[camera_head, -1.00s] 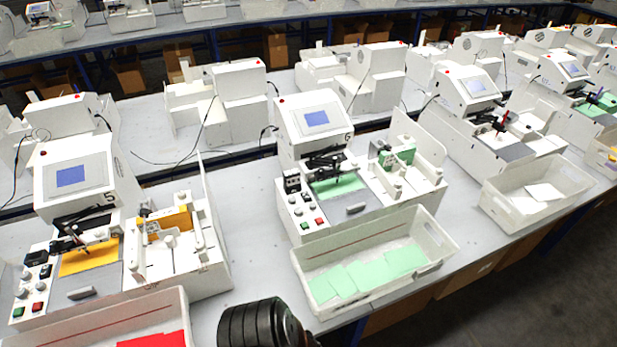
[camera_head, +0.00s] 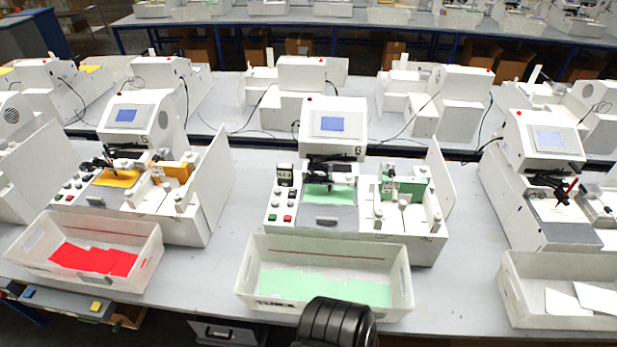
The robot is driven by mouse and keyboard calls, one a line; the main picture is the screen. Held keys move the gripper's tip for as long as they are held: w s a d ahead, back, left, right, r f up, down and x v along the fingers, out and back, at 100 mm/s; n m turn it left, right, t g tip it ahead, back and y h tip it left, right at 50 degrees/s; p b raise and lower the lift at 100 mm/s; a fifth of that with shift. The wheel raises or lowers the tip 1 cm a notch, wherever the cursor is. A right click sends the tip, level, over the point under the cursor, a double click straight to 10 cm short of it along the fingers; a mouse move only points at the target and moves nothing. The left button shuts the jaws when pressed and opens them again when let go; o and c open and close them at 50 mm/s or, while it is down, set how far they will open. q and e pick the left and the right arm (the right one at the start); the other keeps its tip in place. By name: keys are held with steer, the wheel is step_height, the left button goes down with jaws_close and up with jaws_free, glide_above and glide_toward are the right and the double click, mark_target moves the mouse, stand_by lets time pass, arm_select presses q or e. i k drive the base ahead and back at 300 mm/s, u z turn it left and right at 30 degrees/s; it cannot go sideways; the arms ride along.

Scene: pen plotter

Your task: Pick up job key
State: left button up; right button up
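I cannot pick out a job key for certain. The middle plotter (camera_head: 332,125) has a blue screen and a green sheet (camera_head: 328,195) on its bed. A small black-and-white block (camera_head: 285,175) stands at the left end of its bed, above several coloured buttons; whether it has to do with the key is too small to tell. A green piece (camera_head: 405,183) sits in the fixture at the right of the bed. Neither gripper is visible. A black ribbed part of mine rises at the bottom edge, in front of the middle tray.
A white tray (camera_head: 325,246) with green sheets stands in front of the middle plotter. A tray (camera_head: 145,240) with red sheets is at left, one (camera_head: 512,290) with white sheets at right. A drawer (camera_head: 226,333) is under the table edge.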

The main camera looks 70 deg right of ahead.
mark_target(284, 172)
steer(key=z, duration=1.2)
